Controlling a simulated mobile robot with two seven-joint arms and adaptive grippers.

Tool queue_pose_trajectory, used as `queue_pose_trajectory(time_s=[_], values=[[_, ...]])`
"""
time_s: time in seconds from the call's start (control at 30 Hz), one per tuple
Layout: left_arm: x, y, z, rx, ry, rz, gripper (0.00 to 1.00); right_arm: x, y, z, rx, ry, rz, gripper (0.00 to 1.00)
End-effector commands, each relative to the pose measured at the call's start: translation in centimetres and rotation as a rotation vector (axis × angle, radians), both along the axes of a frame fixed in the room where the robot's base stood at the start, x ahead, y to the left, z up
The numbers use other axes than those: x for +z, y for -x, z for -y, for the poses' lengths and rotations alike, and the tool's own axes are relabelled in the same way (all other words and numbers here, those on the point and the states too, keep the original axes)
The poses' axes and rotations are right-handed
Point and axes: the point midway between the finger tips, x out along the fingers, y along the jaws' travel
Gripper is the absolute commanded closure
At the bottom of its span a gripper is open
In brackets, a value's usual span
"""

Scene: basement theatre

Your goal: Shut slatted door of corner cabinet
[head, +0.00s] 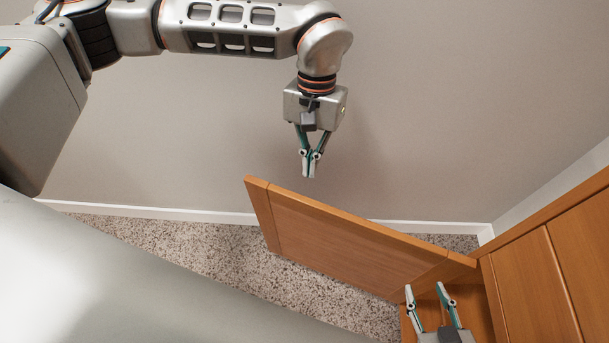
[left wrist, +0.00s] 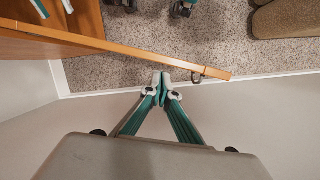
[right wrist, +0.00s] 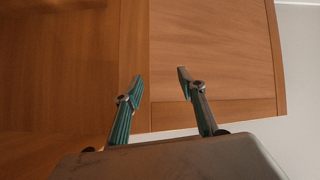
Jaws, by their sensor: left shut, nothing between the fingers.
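The corner cabinet's wooden door (head: 350,237) stands swung open, its free end pointing left toward the wall. Its visible face is a plain framed panel; I see no slats. The cabinet (head: 535,265) is at the right. My left gripper (head: 309,175) is shut and empty near the door's free end, on the wall side. In the left wrist view its tips (left wrist: 162,80) are close to the door's top edge (left wrist: 110,45), with a dark handle (left wrist: 202,75) on that same side; contact is unclear. My right gripper (head: 425,288) is open and empty by the cabinet opening; it also shows in the right wrist view (right wrist: 158,78).
A grey wall (head: 420,110) with a white baseboard (head: 140,211) runs behind the door. Speckled carpet (head: 200,243) lies below. In the left wrist view a brown padded thing (left wrist: 287,18) is at the top right.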

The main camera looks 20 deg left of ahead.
Motion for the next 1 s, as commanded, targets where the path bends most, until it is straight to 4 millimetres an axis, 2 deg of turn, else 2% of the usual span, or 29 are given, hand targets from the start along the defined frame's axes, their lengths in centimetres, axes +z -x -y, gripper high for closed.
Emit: queue_pose_trajectory(time_s=[0.1,0.2,0.27,0.7,0.83,1.0], values=[[-0.1,-1.3,-2.0,-0.031,-0.052,0.03,1.0,-0.5,0.2,0.0,0.001,0.001,-0.007,0.6],[-0.4,-1.5,-2.5,-0.04,-0.067,0.037,1.0,-0.5,0.2,0.0,0.001,0.001,-0.007,0.6],[-1.0,-1.4,-2.5,-0.042,-0.068,0.036,1.0,-0.5,0.2,0.0,0.001,0.001,-0.007,0.6],[-8.0,0.5,-2.5,-0.039,-0.064,0.031,1.0,-0.8,0.2,-0.4,0.008,-0.007,-0.008,0.6],[-9.1,0.7,-2.6,-0.038,-0.063,0.034,1.0,-0.8,0.2,-0.4,0.009,-0.008,-0.008,0.6],[-9.6,0.8,-2.6,-0.038,-0.063,0.039,1.0,-0.8,0.2,-0.5,0.009,-0.009,-0.009,0.6]])
